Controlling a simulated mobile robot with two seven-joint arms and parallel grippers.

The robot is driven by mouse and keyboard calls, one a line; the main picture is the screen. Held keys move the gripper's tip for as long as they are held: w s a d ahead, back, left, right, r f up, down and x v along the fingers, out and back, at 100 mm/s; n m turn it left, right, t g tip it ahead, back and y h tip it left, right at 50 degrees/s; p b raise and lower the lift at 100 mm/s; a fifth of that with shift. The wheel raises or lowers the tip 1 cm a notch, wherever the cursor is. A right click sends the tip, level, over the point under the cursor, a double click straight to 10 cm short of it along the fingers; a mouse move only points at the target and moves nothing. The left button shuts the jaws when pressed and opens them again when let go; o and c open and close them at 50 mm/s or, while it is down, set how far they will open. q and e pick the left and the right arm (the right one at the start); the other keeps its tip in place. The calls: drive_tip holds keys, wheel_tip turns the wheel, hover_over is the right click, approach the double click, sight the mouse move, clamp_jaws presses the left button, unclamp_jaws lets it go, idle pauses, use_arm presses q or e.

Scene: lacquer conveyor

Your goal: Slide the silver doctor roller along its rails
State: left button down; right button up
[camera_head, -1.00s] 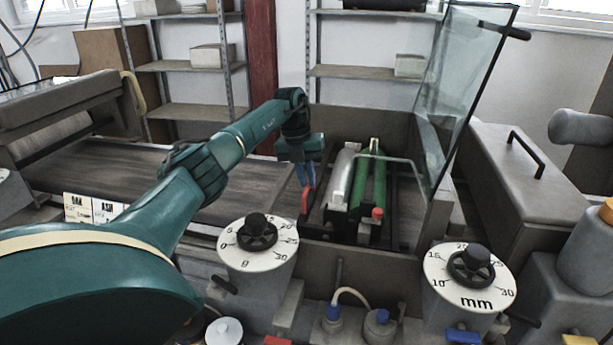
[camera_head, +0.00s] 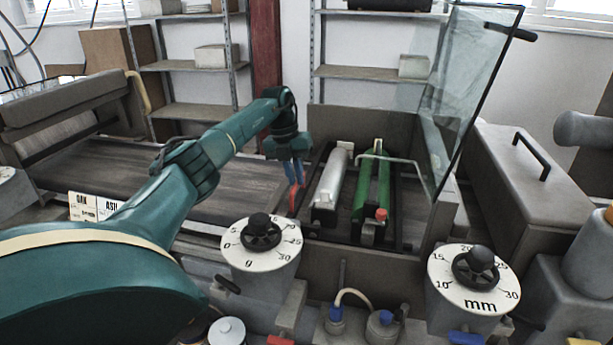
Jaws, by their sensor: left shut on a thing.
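The silver doctor roller (camera_head: 332,180) lies in the open machine bay, left of the green roller (camera_head: 366,203), with a clear gap between the two. Both run from the front to the back of the bay, over dark rails (camera_head: 398,225). My left gripper (camera_head: 296,186), with blue fingers, points down at the left side of the silver roller. It is shut on a red handle (camera_head: 294,201) beside that roller. How the handle joins the roller is too small to tell. My right gripper is not in view.
A raised glass guard (camera_head: 455,100) stands at the right of the bay. Two dial knobs, the left (camera_head: 261,240) and the right (camera_head: 474,278), stand at the front. A dark conveyor belt (camera_head: 120,165) runs to the left. A grey lidded box (camera_head: 520,185) stands at the right.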

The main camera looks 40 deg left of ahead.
use_arm(q)
drive_tip(key=shift+s+a, duration=0.1)
drive_tip(key=shift+a, duration=0.2)
drive_tip(key=c, duration=1.5)
unclamp_jaws()
drive_tip(key=shift+s, duration=0.1)
wheel_tip(320, 180, up, 13)
drive_tip(key=s+a, duration=0.1)
drive_tip(key=a, duration=0.1)
drive_tip(key=shift+a, duration=0.1)
